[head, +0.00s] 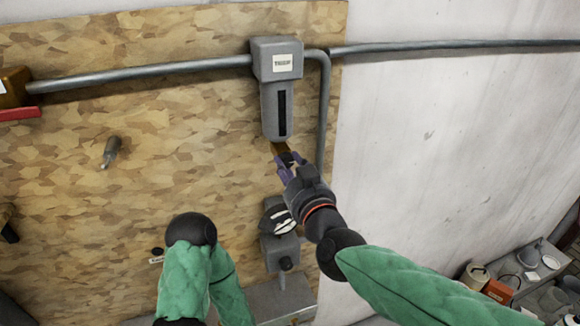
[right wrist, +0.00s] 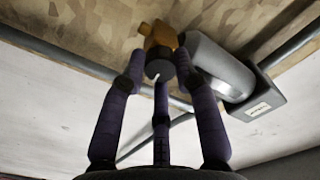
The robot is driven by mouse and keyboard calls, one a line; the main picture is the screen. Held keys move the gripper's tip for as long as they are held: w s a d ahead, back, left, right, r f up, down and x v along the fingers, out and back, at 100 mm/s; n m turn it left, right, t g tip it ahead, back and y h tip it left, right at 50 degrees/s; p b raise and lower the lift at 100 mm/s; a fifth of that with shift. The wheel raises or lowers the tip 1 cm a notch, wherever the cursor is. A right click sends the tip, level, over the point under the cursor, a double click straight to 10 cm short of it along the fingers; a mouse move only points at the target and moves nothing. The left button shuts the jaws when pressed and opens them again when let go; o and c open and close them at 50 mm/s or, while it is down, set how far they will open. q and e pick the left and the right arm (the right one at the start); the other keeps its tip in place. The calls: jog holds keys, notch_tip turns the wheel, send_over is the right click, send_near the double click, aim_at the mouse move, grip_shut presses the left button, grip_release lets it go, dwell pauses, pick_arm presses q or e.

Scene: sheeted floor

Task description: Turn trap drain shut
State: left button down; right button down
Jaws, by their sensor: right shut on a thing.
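The trap is a grey box with a rounded body (head: 268,105) below it, fixed to the wooden board, with a white label and a dark slot on its front. It also shows in the right wrist view (right wrist: 215,65). A brass drain fitting (head: 279,147) sticks out at its bottom end; in the right wrist view the brass drain (right wrist: 158,35) carries a round dark knob (right wrist: 160,70). My right gripper (head: 287,160) is at the drain, its purple fingers closed around the knob. The fingers partly hide the knob in the head view. My left gripper is out of view.
Grey pipes (head: 140,75) run from both sides of the trap, and one drops down its right side. A grey box with a round gauge (head: 279,220) sits below. A tap-like fitting (head: 111,150) is at left. Clutter (head: 500,290) stands at lower right.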

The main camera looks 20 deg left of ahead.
jog(key=shift+f, duration=0.1)
jog(key=n+p, duration=0.2)
jog(key=n, duration=0.1)
jog(key=shift+n, duration=0.4)
jog(key=n+p, duration=0.2)
jog(key=n, duration=0.2)
jog(key=shift+f+n, duration=0.1)
jog(key=shift+n, duration=0.2)
jog(key=n+p, duration=0.1)
jog(key=n, duration=0.3)
jog(key=shift+f+p, duration=0.1)
jog(key=shift+p, duration=0.25)
jog(key=shift+n+p, duration=0.75)
jog(key=shift+n, duration=2.05)
